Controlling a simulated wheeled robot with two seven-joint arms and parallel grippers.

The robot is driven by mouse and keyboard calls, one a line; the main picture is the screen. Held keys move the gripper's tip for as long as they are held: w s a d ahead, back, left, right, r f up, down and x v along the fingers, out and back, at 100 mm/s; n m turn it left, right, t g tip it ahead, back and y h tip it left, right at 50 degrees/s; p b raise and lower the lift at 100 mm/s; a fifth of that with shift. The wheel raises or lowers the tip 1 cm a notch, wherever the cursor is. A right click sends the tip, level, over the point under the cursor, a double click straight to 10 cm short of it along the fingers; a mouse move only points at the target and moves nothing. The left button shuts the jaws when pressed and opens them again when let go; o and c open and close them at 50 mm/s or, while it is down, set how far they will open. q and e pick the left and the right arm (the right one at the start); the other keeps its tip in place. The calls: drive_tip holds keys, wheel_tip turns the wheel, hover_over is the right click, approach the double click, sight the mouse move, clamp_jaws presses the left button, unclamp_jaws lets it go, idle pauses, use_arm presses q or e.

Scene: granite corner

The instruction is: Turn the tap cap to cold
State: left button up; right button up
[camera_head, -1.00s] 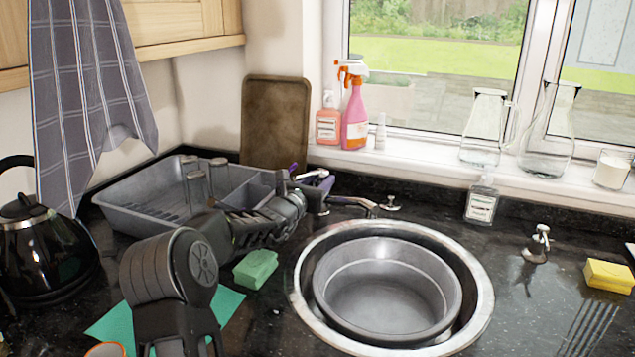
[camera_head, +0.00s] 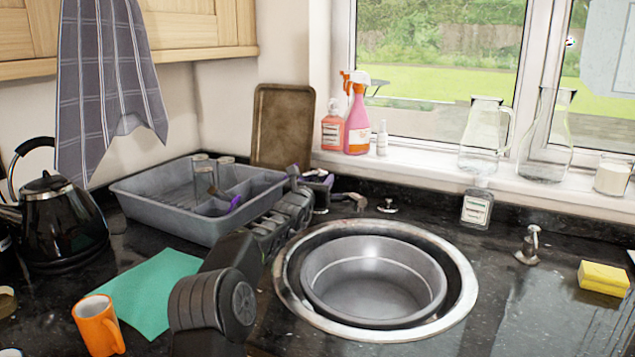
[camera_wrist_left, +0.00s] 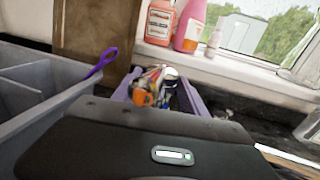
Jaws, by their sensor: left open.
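My left gripper (camera_head: 312,182) is at the back left of the sink, at the tap. The metal tap spout (camera_head: 352,198) shows just right of the fingers. The tap's cap is hidden behind the gripper in the head view. In the left wrist view the two purple-grey fingers of my left gripper (camera_wrist_left: 160,92) stand apart. A shiny metal part, seemingly the tap top (camera_wrist_left: 168,74), shows between them with orange and blue patches. I cannot tell whether the fingers touch it. My right gripper is not in view.
A grey dish rack (camera_head: 165,208) stands left of the gripper. The round sink (camera_head: 462,285) holds a metal bowl (camera_head: 375,265). A green cloth (camera_head: 150,290), an orange mug (camera_head: 97,325) and a black kettle (camera_head: 60,225) are at left. Bottles (camera_head: 357,125) line the sill.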

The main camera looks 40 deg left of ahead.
use_arm(q)
drive_tip(key=o, duration=0.3)
drive_tip(key=shift+s, duration=0.1)
drive_tip(key=shift+s+d+b, duration=0.3)
drive_tip(key=shift+s+b, duration=0.1)
drive_tip(key=shift+s, duration=0.1)
drive_tip(key=b+v, duration=0.1)
drive_tip(key=v, duration=0.5)
drive_tip(key=shift+s+b, duration=0.25)
drive_tip(key=shift+b, duration=0.15)
drive_tip(key=shift+d, duration=0.1)
